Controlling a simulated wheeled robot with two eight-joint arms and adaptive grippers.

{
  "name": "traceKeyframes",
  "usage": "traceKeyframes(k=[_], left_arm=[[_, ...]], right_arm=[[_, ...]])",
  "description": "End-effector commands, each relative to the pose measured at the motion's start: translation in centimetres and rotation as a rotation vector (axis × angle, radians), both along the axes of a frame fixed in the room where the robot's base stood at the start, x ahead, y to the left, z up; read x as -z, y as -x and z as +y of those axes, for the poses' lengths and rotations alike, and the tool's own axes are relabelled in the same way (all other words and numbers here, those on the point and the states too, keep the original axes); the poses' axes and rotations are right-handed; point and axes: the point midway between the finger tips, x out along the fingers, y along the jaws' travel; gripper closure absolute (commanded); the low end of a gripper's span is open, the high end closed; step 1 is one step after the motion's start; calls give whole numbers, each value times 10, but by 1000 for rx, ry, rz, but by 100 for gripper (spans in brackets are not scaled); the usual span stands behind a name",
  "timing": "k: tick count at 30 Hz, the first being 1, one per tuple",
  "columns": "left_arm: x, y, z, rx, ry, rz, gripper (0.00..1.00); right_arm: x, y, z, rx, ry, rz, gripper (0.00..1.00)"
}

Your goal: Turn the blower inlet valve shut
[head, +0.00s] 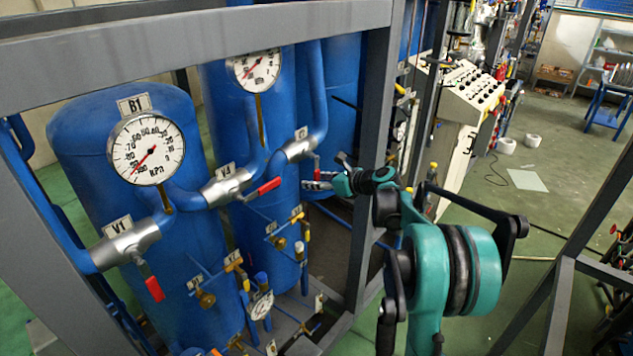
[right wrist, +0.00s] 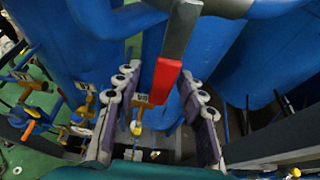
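Three grey valve bodies with red-tipped levers sit on the blue pipes in the head view: one tagged V1 (head: 125,243), a middle one (head: 224,186) and a right one (head: 299,148). No tag legibly reads blower inlet. My right gripper (head: 318,181) is at the right valve's red lever (head: 317,166). In the right wrist view, my right gripper (right wrist: 160,76) is open. The grey lever with its red end (right wrist: 167,80) lies between its two fingers, with gaps visible on both sides. My left gripper is not in view.
Blue tanks (head: 85,130) carry round pressure gauges (head: 146,148). A grey frame post (head: 372,140) stands close behind my right gripper. Smaller yellow-handled valves (head: 234,262) sit lower down. A control console (head: 470,95) and open green floor lie to the right.

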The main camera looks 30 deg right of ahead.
Motion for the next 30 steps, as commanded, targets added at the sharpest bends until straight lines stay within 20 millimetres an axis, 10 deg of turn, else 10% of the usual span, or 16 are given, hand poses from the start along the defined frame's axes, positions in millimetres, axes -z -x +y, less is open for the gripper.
traceKeyframes(k=[10,30], left_arm=[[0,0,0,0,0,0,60],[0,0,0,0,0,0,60]], right_arm=[[-3,9,-5,2,3,0,60],[-45,101,-42,0,1,1,60]])
